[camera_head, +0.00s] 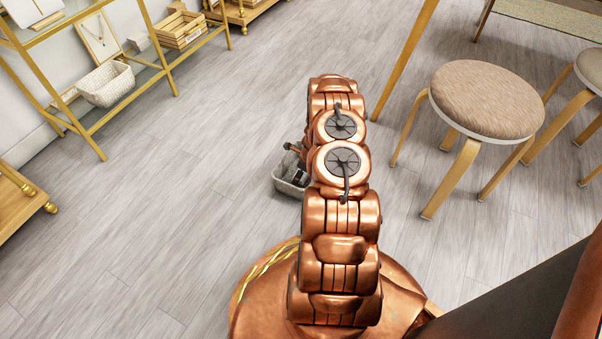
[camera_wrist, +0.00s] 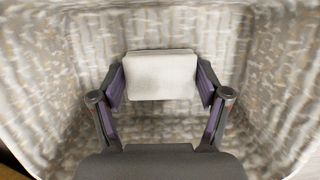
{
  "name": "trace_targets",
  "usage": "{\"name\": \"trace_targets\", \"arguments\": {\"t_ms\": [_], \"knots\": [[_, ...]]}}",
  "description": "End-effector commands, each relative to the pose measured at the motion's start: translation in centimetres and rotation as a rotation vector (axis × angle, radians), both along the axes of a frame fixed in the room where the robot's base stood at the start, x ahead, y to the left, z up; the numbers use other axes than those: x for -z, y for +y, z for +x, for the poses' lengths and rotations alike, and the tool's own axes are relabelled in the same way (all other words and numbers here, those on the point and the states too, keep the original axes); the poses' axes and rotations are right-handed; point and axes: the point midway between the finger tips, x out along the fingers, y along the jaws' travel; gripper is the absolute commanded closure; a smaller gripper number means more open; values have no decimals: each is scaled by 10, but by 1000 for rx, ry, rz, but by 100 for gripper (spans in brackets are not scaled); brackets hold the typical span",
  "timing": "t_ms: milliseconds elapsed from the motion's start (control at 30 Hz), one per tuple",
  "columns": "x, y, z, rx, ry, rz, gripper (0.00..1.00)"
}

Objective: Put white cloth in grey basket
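The grey basket (camera_head: 287,186) stands on the floor, partly hidden behind my arm in the head view. In the wrist view its mottled grey-beige walls (camera_wrist: 268,62) surround my gripper (camera_wrist: 160,82). The white cloth (camera_wrist: 160,75), a pale folded block, lies between my two fingers, with a finger against each side. The cloth is inside the basket's rim, over its floor; I cannot tell whether it touches the bottom. In the head view my arm hides the cloth.
A stool (camera_head: 487,98) with a beige seat stands to the right. A gold-framed shelf at the upper left holds a white woven basket (camera_head: 105,83) and a wooden crate (camera_head: 181,30). The wooden floor (camera_head: 150,190) to the left of my arm is clear.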

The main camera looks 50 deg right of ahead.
Motion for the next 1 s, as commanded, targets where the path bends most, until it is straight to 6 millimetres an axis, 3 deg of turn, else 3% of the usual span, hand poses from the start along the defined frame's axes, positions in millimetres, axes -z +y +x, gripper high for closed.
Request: {"name": "trace_targets", "arguments": {"t_ms": [167, 667, 1000], "knots": [[0, 0, 0, 0, 0, 0, 3], [-3, 0, 0, 1, 0, -1, 3], [-52, -5, -11, 1, -1, -3, 3]]}}
